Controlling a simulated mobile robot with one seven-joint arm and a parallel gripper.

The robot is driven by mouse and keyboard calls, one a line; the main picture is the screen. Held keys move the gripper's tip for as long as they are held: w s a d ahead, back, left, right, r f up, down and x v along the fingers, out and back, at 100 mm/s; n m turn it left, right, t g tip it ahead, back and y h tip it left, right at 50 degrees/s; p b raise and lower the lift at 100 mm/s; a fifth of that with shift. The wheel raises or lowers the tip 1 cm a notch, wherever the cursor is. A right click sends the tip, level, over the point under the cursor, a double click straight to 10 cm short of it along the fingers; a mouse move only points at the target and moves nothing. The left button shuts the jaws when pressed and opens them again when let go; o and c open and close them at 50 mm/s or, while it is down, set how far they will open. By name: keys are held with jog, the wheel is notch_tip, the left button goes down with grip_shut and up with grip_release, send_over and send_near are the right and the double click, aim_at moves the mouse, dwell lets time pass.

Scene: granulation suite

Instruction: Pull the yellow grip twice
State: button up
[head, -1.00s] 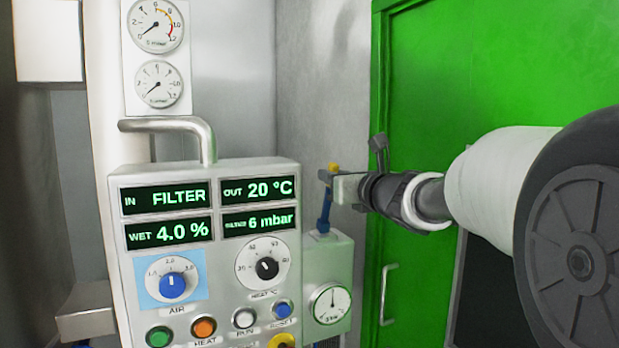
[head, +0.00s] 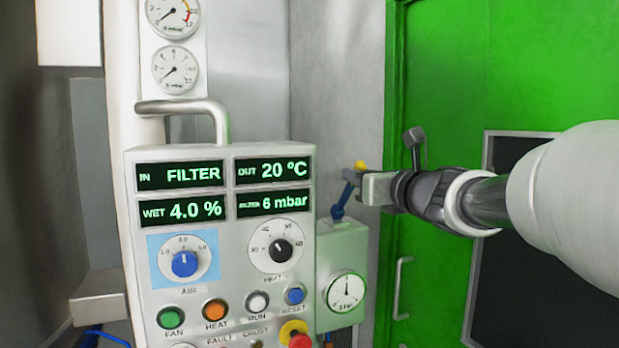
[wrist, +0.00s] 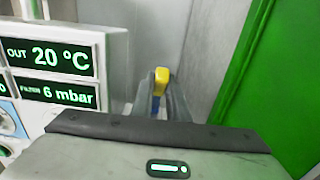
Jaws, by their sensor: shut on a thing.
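The yellow grip (head: 361,166) tops a blue lever (head: 342,201) that rises from a small grey box (head: 343,245) with a gauge, right of the control panel. The lever leans to the right toward the green door. My gripper (head: 361,184) is shut on the yellow grip, and only its top shows above the fingers. In the wrist view the yellow grip (wrist: 161,79) sits between the fingertips, with some blue below it. The lower part of the lever is hidden there by my gripper body.
The control panel (head: 225,185) stands close on the left, with displays, knobs and buttons. It reads FILTER, 20 °C, 4.0 % and 6 mbar. A green door (head: 440,100) with a handle (head: 401,287) is behind my arm. Two gauges (head: 175,69) hang above the panel.

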aim_at(352, 188)
jog(key=shift+s+d+f, duration=0.15)
jog(key=shift+s+f, duration=0.15)
jog(key=shift+f, duration=0.15)
jog(key=shift+c, duration=0.2)
jog(key=shift+o, duration=0.2)
jog(key=shift+s+d+f+b, duration=0.1)
jog(key=shift+s+f+b, duration=0.15)
jog(key=shift+f+b, duration=0.25)
jog(key=shift+s+d+f+b, duration=0.1)
jog(key=shift+s+f+b, duration=0.1)
jog(key=shift+f+b, duration=0.25)
jog(key=shift+s+f+b, duration=0.2)
jog(key=shift+s+b, duration=0.15)
jog(key=shift+c, duration=0.2)
jog(key=shift+o, duration=0.2)
jog(key=shift+d+f, duration=0.1)
